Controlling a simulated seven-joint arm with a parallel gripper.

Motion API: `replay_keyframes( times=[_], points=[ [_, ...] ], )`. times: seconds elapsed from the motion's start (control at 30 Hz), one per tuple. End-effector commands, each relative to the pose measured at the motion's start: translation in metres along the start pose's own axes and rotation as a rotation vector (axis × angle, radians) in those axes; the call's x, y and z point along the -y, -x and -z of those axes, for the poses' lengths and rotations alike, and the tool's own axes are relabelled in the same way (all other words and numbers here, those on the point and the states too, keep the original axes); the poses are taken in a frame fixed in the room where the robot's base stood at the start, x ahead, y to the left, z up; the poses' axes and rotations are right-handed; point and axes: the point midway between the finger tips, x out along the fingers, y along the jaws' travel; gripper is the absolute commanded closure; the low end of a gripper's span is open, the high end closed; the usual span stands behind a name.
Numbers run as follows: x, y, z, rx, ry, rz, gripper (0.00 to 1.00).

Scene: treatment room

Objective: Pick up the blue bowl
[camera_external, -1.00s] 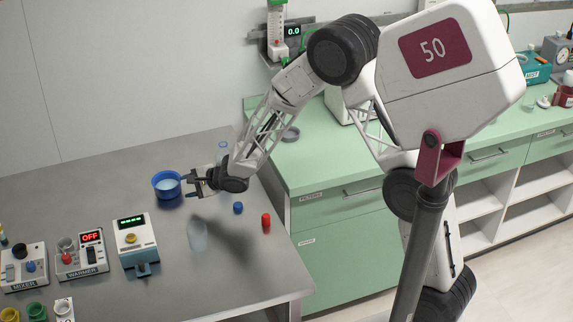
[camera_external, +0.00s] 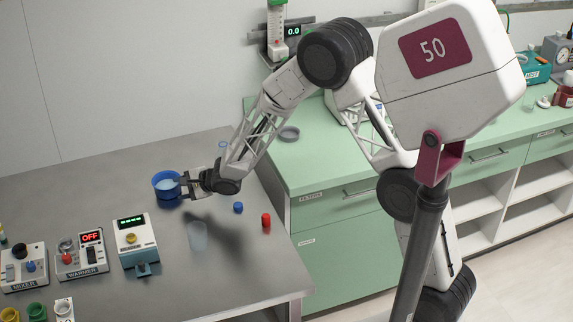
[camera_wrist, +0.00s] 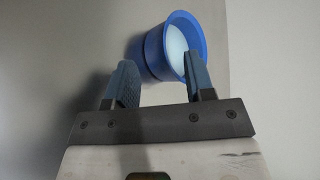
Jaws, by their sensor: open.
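The blue bowl (camera_external: 167,190) stands upright on the grey table, left of my gripper in the external view, with whitish contents inside. In the wrist view the bowl (camera_wrist: 155,52) is just ahead of the fingers, and its rim side is near the right fingertip. My gripper (camera_external: 187,186) is open, with its fingertips at the bowl's right side. In the wrist view my gripper (camera_wrist: 160,80) has its two fingers apart, with the near part of the bowl's wall reaching toward the gap. I cannot tell whether a finger touches the bowl.
The grey table (camera_external: 85,205) also holds a mixer (camera_external: 24,267), a warmer (camera_external: 82,256) and a white device with a green display (camera_external: 137,243). A blue cap (camera_external: 238,208), a red cap (camera_external: 266,220) and a clear cup (camera_external: 197,236) stand nearer the right. A green counter (camera_external: 330,165) adjoins behind.

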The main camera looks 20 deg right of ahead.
Motion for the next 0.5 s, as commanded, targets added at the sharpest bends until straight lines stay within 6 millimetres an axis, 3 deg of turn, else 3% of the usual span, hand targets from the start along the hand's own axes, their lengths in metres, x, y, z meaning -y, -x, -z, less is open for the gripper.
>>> replay_keyframes(
  times=[0.5],
  points=[
    [-0.001,-0.010,0.000,0.000,0.000,-0.001,0.51]
  ],
)
